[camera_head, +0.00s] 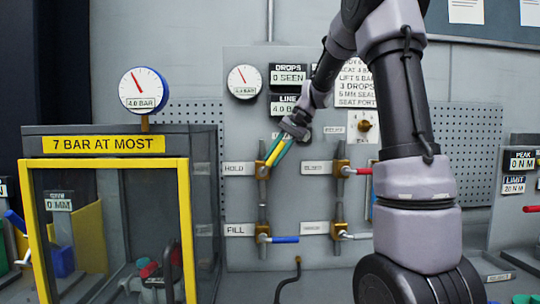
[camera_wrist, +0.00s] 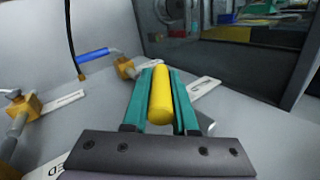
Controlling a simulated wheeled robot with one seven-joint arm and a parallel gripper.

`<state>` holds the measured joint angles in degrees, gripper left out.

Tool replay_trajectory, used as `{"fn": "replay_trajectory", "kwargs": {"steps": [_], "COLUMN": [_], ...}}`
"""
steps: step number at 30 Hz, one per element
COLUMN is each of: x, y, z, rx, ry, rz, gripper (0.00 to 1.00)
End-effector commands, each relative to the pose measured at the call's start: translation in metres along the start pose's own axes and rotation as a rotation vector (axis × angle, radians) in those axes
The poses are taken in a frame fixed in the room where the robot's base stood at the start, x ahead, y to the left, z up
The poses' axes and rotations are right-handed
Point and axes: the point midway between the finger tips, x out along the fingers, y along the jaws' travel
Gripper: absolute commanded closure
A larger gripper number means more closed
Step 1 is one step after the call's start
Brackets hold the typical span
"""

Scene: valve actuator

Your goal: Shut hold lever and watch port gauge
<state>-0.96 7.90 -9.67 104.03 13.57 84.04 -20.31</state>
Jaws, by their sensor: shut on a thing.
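The hold lever has a yellow handle (camera_head: 272,158) that slants up and to the right from its brass valve, beside the HOLD label (camera_head: 239,169). My gripper (camera_head: 278,148) has teal fingers shut around this handle. In the wrist view the yellow handle (camera_wrist: 160,97) lies lengthwise between the two teal fingers (camera_wrist: 163,100). A round gauge (camera_head: 244,82) is on the panel, its needle pointing up and left. Another round gauge (camera_head: 143,90) stands above the caged bench and reads 4.0 BAR. I cannot tell which is the port gauge.
Below is the fill valve with a blue lever (camera_head: 284,239), lying level; it also shows in the wrist view (camera_wrist: 92,55). A red lever (camera_head: 360,171) is to the right. A yellow-framed cage (camera_head: 186,230) stands at left, signed 7 BAR AT MOST. A bent black hose (camera_head: 290,279) rises below.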

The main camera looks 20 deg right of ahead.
Motion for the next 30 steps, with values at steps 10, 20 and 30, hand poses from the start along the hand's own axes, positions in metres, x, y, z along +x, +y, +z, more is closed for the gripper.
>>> {"fn": "replay_trajectory", "kwargs": {"steps": [10,20,30], "x": [0.003,0.009,0.011], "y": [0.021,0.03,0.034], "z": [-0.006,-0.009,-0.009], "rx": [0.009,0.005,0.002], "ry": [-0.08,-0.133,-0.153], "rz": [-0.304,-0.499,-0.571], "gripper": [1.0,1.0,1.0]}}
